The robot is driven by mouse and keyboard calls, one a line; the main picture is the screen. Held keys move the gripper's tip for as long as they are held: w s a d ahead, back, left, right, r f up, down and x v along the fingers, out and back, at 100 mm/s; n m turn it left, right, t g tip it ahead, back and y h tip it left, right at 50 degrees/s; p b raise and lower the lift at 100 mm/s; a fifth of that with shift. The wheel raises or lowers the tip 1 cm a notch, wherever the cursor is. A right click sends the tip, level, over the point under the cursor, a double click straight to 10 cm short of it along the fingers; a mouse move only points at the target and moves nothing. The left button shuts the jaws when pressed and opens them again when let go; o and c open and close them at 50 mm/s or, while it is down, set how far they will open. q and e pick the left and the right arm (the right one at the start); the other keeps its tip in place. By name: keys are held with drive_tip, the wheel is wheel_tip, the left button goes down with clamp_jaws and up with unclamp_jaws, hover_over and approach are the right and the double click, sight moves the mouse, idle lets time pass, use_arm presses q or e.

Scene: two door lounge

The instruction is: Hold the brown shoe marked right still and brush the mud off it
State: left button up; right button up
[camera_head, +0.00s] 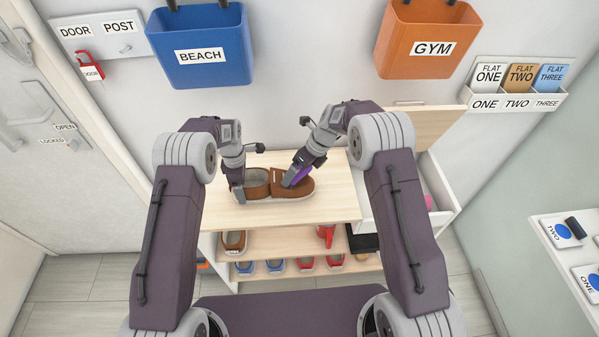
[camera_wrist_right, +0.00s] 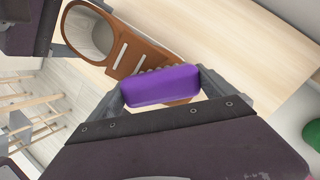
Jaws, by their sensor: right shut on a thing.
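The brown shoe (camera_head: 257,184) with a pale sole sits upright on the wooden cabinet top, toe to the right. No mud or marking can be made out. My left gripper (camera_head: 238,190) is at the shoe's heel, with a finger against its near side; the other finger is hidden. My right gripper (camera_head: 293,176) is shut on a purple brush (camera_wrist_right: 160,86), above the front of the shoe. The brush's bristle side is at or very near the upper; contact is unclear.
The cabinet top (camera_head: 335,205) is clear right of the shoe. An open drawer (camera_head: 441,196) stands at right. Several shoes are on the shelves below. A blue BEACH bin (camera_head: 200,35) and an orange GYM bin (camera_head: 428,30) hang on the wall.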

drive_tip(key=shift+d+f, duration=0.2)
drive_tip(key=shift+d, duration=0.45)
drive_tip(key=shift+d+f, duration=0.25)
drive_tip(key=shift+d, duration=0.4)
drive_tip(key=shift+d+f, duration=0.2)
drive_tip(key=shift+d, duration=0.45)
drive_tip(key=shift+r, duration=0.15)
drive_tip(key=shift+a+r, duration=0.25)
drive_tip(key=shift+a, duration=0.75)
drive_tip(key=shift+a+r, duration=0.2)
drive_tip(key=shift+a, duration=0.8)
drive_tip(key=shift+r, duration=0.15)
drive_tip(key=shift+w+v, duration=0.15)
drive_tip(key=shift+v, duration=1.3)
drive_tip(key=shift+w+v, duration=0.15)
drive_tip(key=shift+v, duration=1.25)
drive_tip(key=shift+a+r, duration=0.15)
